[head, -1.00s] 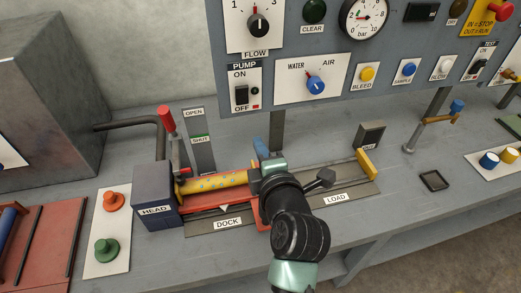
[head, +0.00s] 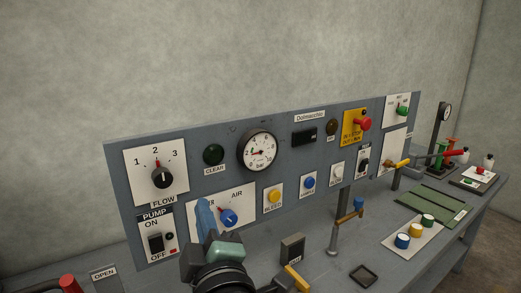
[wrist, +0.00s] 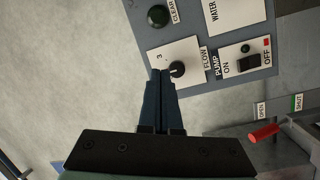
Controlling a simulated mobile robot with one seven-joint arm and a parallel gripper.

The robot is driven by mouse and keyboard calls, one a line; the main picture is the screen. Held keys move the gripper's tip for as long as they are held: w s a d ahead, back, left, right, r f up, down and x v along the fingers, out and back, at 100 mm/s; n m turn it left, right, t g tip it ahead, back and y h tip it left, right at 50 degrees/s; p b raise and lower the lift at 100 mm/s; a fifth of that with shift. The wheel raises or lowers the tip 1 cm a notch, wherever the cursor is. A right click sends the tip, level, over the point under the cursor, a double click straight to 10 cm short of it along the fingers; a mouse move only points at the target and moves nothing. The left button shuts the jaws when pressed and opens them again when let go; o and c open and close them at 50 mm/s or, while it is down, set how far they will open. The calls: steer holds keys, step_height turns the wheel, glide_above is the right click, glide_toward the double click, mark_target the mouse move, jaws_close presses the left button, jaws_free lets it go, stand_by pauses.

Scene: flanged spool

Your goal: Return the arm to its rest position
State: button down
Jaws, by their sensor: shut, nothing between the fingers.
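My gripper (head: 203,206) shows at the lower middle of the head view, blue fingers pointing up in front of the grey control panel (head: 120,185). In the wrist view the two dark fingers (wrist: 160,75) lie together with nothing between them. From that camera their tips overlap the edge of the white FLOW plate (wrist: 190,48), close to its black knob (wrist: 177,69). I cannot tell how far the tips are from the panel. In the head view my gripper hides part of the WATER/AIR plate beside its blue knob (head: 228,217).
A red handle (head: 70,284) stands near the OPEN label at lower left. The wall above the panel is clear.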

steer(key=s+d+r+m+t+h+p, duration=0.1)
steer(key=s+r+m, duration=0.4)
steer(key=r, duration=0.5)
steer(key=s+d+r+m+t+h+p, duration=0.1)
steer(key=s+d+r+m+t+h, duration=0.2)
steer(key=r, duration=0.7)
steer(key=s+d+r+m+t+h+p, duration=0.1)
steer(key=s+d+r+m+t+h, duration=0.1)
steer(key=s+d+r+m+t, duration=0.3)
step_height(320, 180, up, 6)
steer(key=s+m, duration=0.1)
steer(key=m, duration=0.3)
steer(key=shift+s+f+t, duration=0.2)
steer(key=shift+s+t, duration=0.15)
steer(key=shift+t, duration=0.05)
steer(key=shift+f, duration=0.1)
